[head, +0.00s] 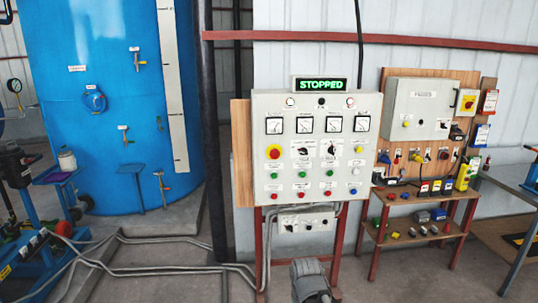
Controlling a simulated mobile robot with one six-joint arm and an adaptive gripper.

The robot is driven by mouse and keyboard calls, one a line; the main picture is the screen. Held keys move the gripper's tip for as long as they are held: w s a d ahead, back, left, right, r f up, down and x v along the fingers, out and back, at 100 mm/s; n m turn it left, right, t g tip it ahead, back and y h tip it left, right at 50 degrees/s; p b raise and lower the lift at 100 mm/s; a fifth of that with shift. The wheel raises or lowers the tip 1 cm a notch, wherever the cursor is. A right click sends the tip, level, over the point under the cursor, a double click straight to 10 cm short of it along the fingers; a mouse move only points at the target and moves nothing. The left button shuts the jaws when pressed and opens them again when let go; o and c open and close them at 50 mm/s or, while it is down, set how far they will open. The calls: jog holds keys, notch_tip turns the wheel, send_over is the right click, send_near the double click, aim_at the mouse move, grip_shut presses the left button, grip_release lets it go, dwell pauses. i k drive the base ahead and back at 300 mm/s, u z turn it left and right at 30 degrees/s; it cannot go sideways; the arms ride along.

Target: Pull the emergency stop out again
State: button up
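The emergency stop is a red mushroom button on a yellow ring (273,152), at the upper left of the grey control panel (258,110). At this size I cannot tell how far its head is pushed in. The display above the panel (321,85) reads STOPPED in green letters. A dark grey rounded part stands at the bottom edge, below the panel. It may be part of my arm, but no gripper fingers show there.
The panel has several dials, selector knobs and coloured buttons close to the stop. A wooden board with a grey box (415,108) and a shelf (425,192) stand at right. A blue tank (110,60) is at left. Grey conduits (150,240) run along the floor.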

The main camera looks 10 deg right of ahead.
aim_at(275, 154)
jog(key=i, duration=0.9)
jog(key=z, duration=0.05)
